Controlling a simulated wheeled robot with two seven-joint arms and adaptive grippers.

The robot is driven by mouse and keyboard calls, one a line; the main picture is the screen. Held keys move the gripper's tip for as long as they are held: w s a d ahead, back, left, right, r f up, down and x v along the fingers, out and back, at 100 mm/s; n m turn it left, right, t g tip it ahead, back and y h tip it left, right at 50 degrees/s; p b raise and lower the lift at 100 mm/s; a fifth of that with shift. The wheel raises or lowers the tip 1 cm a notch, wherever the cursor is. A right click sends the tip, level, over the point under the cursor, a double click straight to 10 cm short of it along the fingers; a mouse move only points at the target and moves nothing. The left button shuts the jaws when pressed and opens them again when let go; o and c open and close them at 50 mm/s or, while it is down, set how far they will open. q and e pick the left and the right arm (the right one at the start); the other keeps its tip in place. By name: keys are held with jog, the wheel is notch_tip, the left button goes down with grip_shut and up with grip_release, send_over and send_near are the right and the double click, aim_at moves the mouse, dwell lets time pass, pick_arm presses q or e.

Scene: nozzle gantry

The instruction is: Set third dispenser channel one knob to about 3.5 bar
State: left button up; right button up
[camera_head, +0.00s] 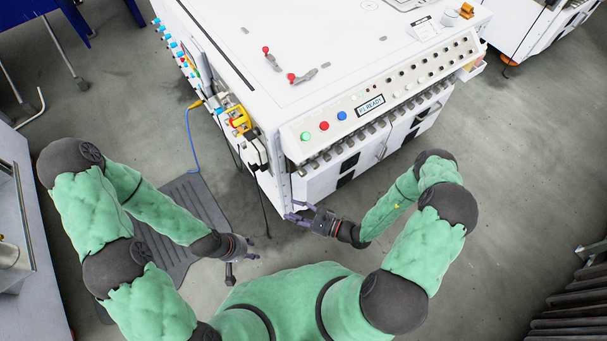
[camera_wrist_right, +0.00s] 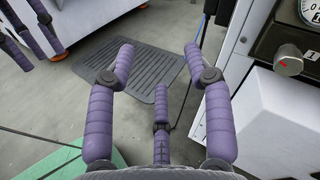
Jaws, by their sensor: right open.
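In the right wrist view a grey dispenser knob (camera_wrist_right: 288,64) with a red mark sits on a dark panel at the right edge, beside a label "1". A round gauge (camera_wrist_right: 311,10) above it is cut off by the frame, so its reading is not visible. My right gripper (camera_wrist_right: 160,58) is open and empty, its purple fingers apart, left of the knob and not touching it. In the head view this gripper (camera_head: 297,211) is by the machine's near lower corner. My left gripper (camera_head: 246,256) is empty with fingers apart, left of it, over the floor.
The white machine (camera_head: 360,60) has a button panel with a display reading "P1 READY" (camera_head: 370,105). Blue and dark cables (camera_head: 190,140) hang at its left side. A ribbed dark mat (camera_head: 200,200) lies on the floor. A grey cabinet (camera_head: 30,220) stands at left.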

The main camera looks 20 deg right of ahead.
aim_at(305, 175)
jog(key=w+d+f+m+t+h, duration=0.2)
jog(key=w+d+m+t+h, duration=0.35)
jog(key=d, duration=0.45)
jog(key=shift+n+t+h, duration=0.45)
jog(key=shift+n+h, duration=0.1)
jog(key=shift+h, duration=0.2)
jog(key=b+x, duration=0.3)
jog(key=x, duration=0.6)
jog(key=shift+w, duration=0.35)
grip_shut()
